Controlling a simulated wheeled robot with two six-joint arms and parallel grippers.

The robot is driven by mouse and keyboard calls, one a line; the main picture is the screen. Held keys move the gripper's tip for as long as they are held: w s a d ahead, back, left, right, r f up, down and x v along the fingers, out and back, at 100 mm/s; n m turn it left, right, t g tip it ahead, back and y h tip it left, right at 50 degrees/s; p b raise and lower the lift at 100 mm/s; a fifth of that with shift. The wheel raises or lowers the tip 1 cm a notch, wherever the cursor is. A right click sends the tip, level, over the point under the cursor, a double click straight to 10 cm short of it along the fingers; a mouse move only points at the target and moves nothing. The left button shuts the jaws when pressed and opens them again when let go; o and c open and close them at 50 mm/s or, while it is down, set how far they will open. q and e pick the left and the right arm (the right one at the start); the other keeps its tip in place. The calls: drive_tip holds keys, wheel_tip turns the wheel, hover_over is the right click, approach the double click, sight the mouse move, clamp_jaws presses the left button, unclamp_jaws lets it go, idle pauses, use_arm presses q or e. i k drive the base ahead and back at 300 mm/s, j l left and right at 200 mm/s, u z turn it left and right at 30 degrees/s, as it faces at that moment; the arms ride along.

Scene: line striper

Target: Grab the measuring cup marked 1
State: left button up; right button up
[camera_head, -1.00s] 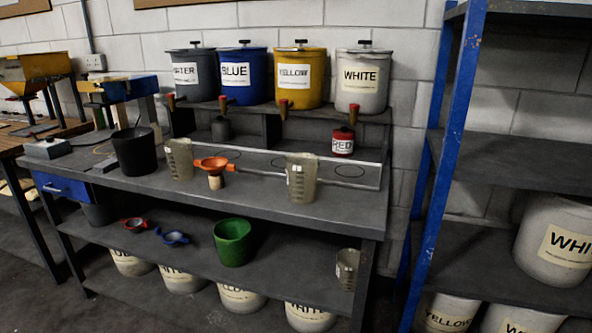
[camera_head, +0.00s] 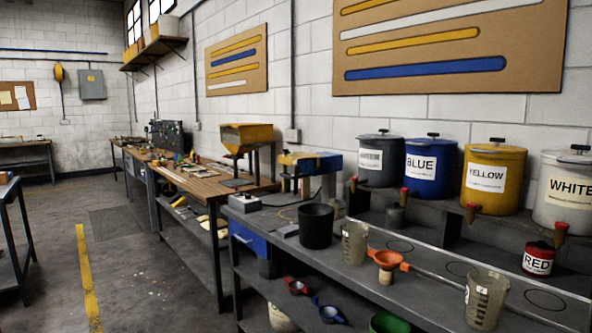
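A clear, brownish measuring cup (camera_head: 355,243) stands on the grey workbench (camera_head: 420,300), right of a black bucket (camera_head: 316,226). A second, larger-looking measuring cup (camera_head: 486,299) with dark graduation marks stands nearer, at the lower right. I cannot read a number 1 on either cup. Neither of my grippers shows in the head view.
Grey, blue (camera_head: 430,170), yellow (camera_head: 493,180) and white paint buckets stand on a raised shelf behind the cups. A small red can (camera_head: 538,258) is below them. Red and blue scoops and a green bucket (camera_head: 389,323) sit on the lower shelf. Open floor (camera_head: 140,270) lies left.

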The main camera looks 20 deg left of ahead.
sight(354, 235)
drive_tip(key=i+j, duration=0.2)
drive_tip(key=j, duration=0.2)
drive_tip(key=i+j, duration=0.2)
drive_tip(key=j, duration=0.2)
drive_tip(key=i+j, duration=0.25)
drive_tip(key=j, duration=0.15)
drive_tip(key=i+j, duration=0.2)
drive_tip(key=j, duration=0.2)
drive_tip(key=i+j, duration=0.2)
drive_tip(key=j, duration=0.2)
